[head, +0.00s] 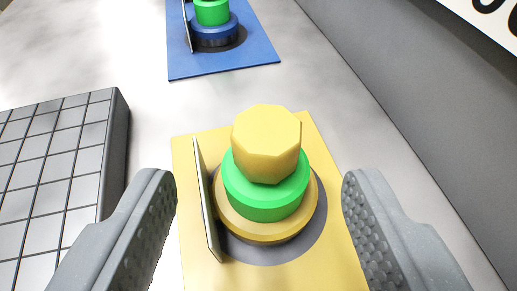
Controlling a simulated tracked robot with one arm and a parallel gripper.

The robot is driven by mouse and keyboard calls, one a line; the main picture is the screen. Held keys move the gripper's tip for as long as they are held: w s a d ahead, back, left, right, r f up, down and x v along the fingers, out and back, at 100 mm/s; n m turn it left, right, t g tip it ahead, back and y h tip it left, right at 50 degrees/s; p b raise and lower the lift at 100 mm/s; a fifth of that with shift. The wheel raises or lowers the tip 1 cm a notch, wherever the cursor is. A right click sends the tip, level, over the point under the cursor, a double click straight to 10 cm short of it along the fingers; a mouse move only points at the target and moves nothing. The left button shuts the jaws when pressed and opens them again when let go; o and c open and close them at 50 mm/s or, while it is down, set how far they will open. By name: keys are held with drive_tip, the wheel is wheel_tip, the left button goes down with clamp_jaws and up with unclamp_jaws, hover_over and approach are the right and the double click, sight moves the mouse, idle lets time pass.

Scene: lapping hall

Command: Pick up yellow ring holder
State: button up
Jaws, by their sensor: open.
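The yellow ring holder (239,229) stands upright on a yellow mat (314,138). It has a round yellow base, a green ring-shaped tier (264,205) and a faceted yellow knob (266,140) on top. A dark round patch lies under it on the mat. My gripper (258,195) is open, with one grey dimpled finger on each side of the holder. Neither finger appears to touch it. The lower parts of the fingers run out of the picture.
A thin upright plate (207,205) stands close to the holder's left side. A dark gridded block (62,160) lies at left. A blue mat (225,62) with a blue and green holder (214,28) is farther back. A grey wall (410,100) runs along the right.

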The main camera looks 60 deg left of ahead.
sight(265, 168)
drive_tip(key=shift+x, duration=0.9)
drive_tip(key=shift+w+a+f+b, duration=0.3)
drive_tip(key=shift+a+f, duration=0.2)
drive_tip(key=shift+w+a+f+b, duration=0.25)
drive_tip(key=shift+w+a+f, duration=0.1)
drive_tip(key=shift+a+f, duration=0.1)
drive_tip(key=shift+x, duration=1.15)
clamp_jaws()
drive_tip(key=shift+r, duration=0.15)
